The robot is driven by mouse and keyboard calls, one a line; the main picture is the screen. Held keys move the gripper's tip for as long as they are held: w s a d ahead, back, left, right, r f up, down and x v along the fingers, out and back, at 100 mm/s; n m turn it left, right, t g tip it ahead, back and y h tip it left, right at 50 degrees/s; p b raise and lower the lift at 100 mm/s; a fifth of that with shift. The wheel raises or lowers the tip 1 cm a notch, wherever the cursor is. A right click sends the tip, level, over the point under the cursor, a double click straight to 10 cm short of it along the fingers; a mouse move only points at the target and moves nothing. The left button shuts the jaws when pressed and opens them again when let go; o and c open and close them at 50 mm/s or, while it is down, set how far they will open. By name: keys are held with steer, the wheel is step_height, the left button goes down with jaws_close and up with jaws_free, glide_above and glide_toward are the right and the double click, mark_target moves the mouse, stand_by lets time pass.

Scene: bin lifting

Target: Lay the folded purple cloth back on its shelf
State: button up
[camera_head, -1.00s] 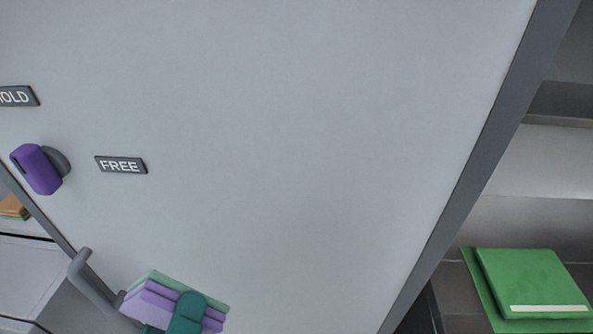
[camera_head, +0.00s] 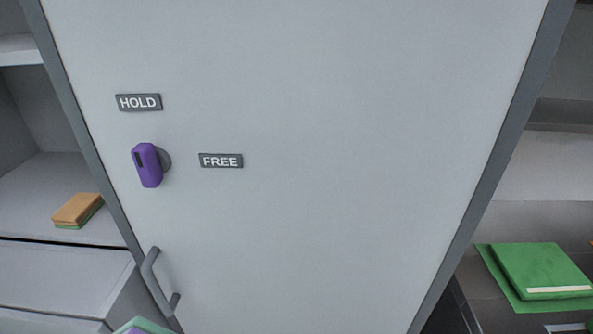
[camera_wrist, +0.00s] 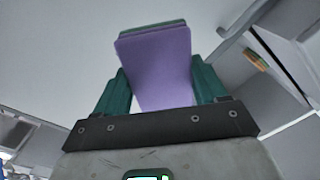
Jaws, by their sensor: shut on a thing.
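The folded purple cloth (camera_wrist: 158,60) stands between the two teal fingers of my gripper (camera_wrist: 163,84) in the wrist view. My gripper is shut on it, and a dark green edge shows behind its top. In the head view only a pale green and purple bit of the folded bundle (camera_head: 140,326) shows at the bottom edge. The gripper itself is below that picture. Open shelves (camera_head: 38,175) show at the left, and more shelves (camera_head: 550,165) at the right. I cannot tell which shelf is the cloth's own.
A large grey door (camera_head: 330,150) fills the middle, with a bar handle (camera_head: 154,280). A purple turning latch (camera_head: 148,165) sits by HOLD (camera_head: 138,102) and FREE (camera_head: 220,161) labels. An orange-and-green folded stack (camera_head: 77,210) and a green folded cloth (camera_head: 540,270) lie on shelves.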

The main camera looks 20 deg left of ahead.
steer(key=w+d+f+m+h, duration=0.25)
steer(key=w+d+f, duration=0.25)
steer(key=w+d, duration=0.25)
steer(key=w+d+f+m+h, duration=0.1)
steer(key=w+d+f+h, duration=0.3)
steer(key=w+d+f, duration=0.4)
steer(key=w+d+f+m+h, duration=0.1)
steer(key=w+d+f, duration=0.15)
steer(key=d, duration=0.45)
steer(key=w+d+f+m+h, duration=0.1)
steer(key=w+d+f, duration=0.15)
steer(key=d, duration=0.55)
steer(key=w+d+f+m+h, duration=0.1)
steer(key=w+d+f, duration=0.15)
steer(key=d, duration=0.45)
steer(key=s+f+n+y, duration=0.2)
steer(key=s+f, duration=0.1)
steer(key=f, duration=0.4)
steer(key=s+f+n+y, duration=0.1)
steer(key=s+f+y, duration=0.2)
steer(key=f, duration=0.4)
steer(key=shift+s+d+n+t, duration=0.25)
steer(key=shift+s+n+t, duration=0.05)
steer(key=shift+n, duration=0.05)
